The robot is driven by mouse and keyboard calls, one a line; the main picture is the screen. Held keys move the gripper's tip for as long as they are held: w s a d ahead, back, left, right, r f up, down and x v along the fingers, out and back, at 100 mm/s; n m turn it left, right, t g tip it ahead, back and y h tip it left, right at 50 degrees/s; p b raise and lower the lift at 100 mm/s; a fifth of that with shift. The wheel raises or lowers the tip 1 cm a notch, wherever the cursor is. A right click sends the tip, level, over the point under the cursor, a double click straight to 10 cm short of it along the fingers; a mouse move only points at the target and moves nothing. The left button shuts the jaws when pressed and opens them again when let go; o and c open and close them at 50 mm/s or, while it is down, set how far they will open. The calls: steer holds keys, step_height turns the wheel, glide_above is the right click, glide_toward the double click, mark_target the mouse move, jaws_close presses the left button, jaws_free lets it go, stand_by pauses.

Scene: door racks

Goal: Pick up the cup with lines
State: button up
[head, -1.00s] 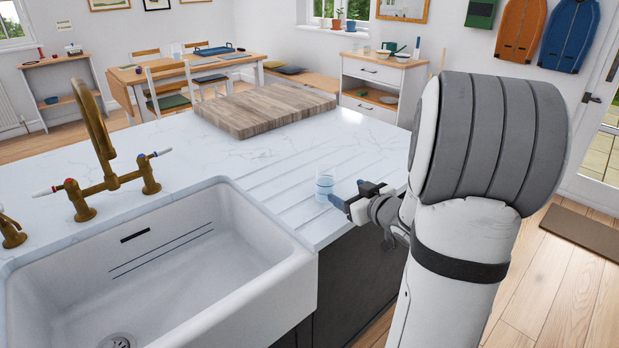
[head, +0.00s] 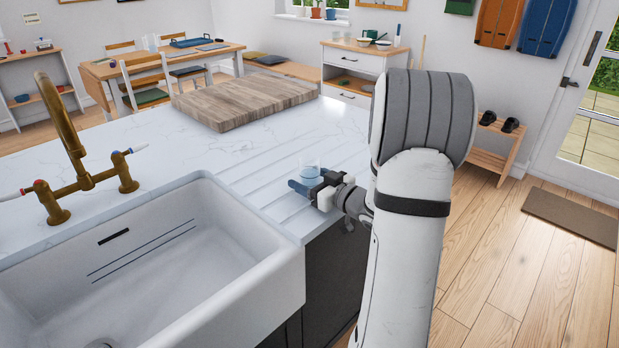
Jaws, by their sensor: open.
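A small clear cup (head: 310,169) with a bluish tint stands on the grooved part of the white countertop (head: 150,170), right of the sink. Its lower part is hidden by my gripper, and lines on it are too small to make out now. My gripper (head: 303,186) is open at the cup, with one dark finger reaching along its left front side. I cannot tell whether the fingers touch the cup or whether it is fully between them.
A white sink (head: 255,285) with a brass tap (head: 75,155) lies to the left. A thick wooden board (head: 240,102) lies behind the cup. The counter's front right edge is close to the cup, with wooden floor (head: 480,250) beyond.

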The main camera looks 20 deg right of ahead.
steer(key=shift+c, duration=0.3)
steer(key=c, duration=1.2)
steer(key=shift+r, duration=0.2)
